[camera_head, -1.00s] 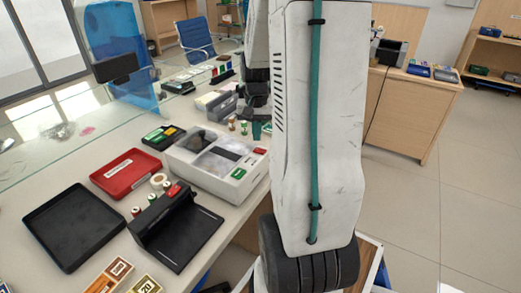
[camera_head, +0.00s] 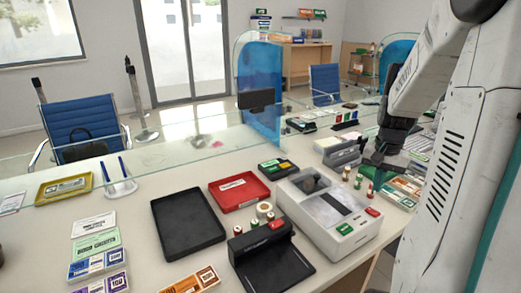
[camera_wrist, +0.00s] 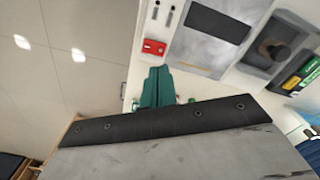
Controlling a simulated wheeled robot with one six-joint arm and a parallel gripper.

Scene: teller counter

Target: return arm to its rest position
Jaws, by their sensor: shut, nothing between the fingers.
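My gripper (camera_head: 374,180) shows at the right of the head view, dark and partly in front of the things on the counter's far right part. It hangs just beyond the grey-white counting machine (camera_head: 328,215). In the wrist view its green fingers (camera_wrist: 157,88) lie together with nothing held, in front of the counter edge beside the machine, whose red button (camera_wrist: 153,47) shows close by. My white arm fills the right side of the head view, with its upper link reaching down to the gripper.
A black tray (camera_head: 187,223), a red tray (camera_head: 238,190) and a black device (camera_head: 268,259) lie on the counter (camera_head: 145,200). Several small rolls stand around the machine. A glass screen (camera_head: 180,150) runs along the counter. Floor (camera_wrist: 60,75) is open beside the counter.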

